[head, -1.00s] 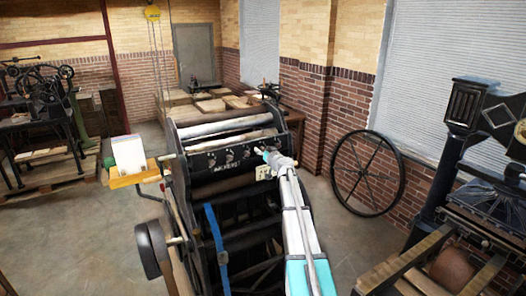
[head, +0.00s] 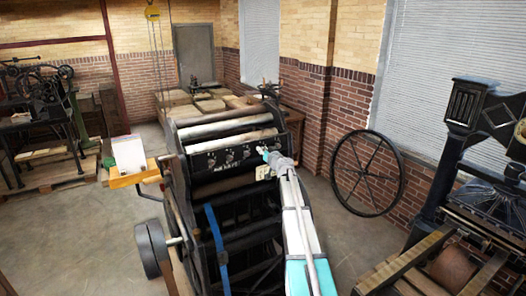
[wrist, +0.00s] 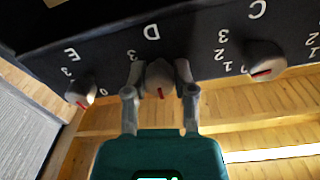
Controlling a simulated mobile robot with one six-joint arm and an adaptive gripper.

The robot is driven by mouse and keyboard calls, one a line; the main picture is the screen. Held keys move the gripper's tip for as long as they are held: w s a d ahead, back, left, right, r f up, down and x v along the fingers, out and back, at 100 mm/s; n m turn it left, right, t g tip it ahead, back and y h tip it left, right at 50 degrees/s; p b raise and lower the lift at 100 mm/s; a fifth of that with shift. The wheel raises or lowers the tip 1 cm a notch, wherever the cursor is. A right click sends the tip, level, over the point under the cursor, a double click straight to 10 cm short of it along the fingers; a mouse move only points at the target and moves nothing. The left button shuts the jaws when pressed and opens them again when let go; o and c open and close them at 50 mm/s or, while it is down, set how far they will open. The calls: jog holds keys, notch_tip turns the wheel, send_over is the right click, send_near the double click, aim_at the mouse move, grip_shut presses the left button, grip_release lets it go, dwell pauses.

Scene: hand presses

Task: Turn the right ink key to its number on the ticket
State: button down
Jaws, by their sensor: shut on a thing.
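In the wrist view, upside down, a dark panel carries grey ink keys with red pointer marks. My gripper (wrist: 159,74) is shut on the key labelled D (wrist: 160,92), one finger on each side. Its red mark points down in the picture. The E key (wrist: 81,92) is to the left and the C key (wrist: 264,60) to the right, both untouched. A 3 shows beside D; its other numbers are hidden. In the head view my gripper (head: 268,155) is at the right of the key row. The white ticket (head: 129,153) is unreadable.
The ticket stands on a wooden shelf (head: 134,178) left of the black press (head: 194,190). A large spoked wheel (head: 367,172) leans near the brick wall. Another press (head: 470,200) stands at the right. Open floor lies between.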

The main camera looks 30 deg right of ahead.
jog(key=m, duration=1.7)
jog(key=shift+m+y, duration=0.3)
jog(key=m, duration=0.5)
jog(key=shift+f, duration=0.1)
dwell(0.3)
jog(key=shift+c, duration=2.2)
grip_release()
jog(key=shift+s, duration=0.1)
